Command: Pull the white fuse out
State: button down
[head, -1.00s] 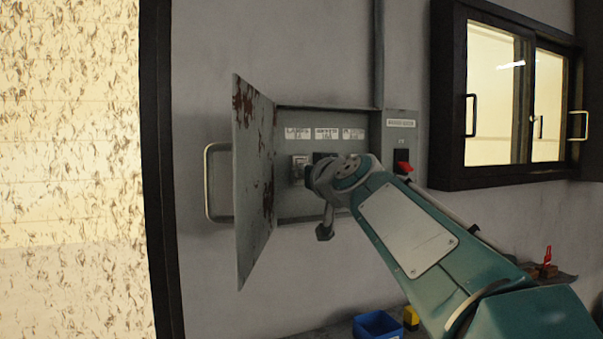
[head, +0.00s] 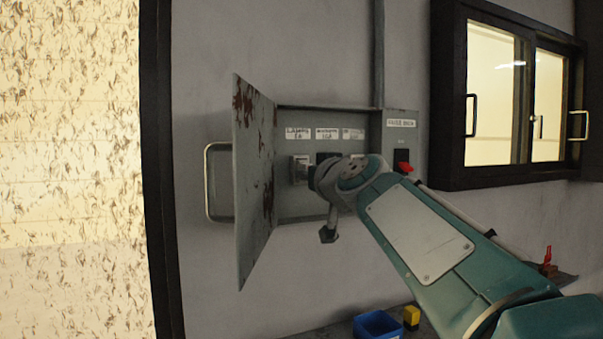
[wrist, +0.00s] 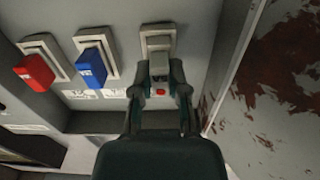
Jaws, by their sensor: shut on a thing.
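The white fuse (wrist: 158,61) is in the wrist view, in front of the rightmost socket (wrist: 157,36) in a row on the panel. My gripper (wrist: 160,84) is shut on it, one finger on each side. A small red mark shows between the fingers. I cannot tell whether the fuse still touches its socket. In the head view a pale socket (head: 299,168) shows at the left inside the open fuse box (head: 300,207).
In the wrist view a blue fuse (wrist: 91,68) and a red fuse (wrist: 35,71) sit left of the gripper. The rusty box door (head: 254,180) stands open at the left. A red switch (head: 402,160) is right of the box.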

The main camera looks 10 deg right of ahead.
jog(key=shift+v, duration=1.55)
jog(key=v, duration=2)
dwell(0.5)
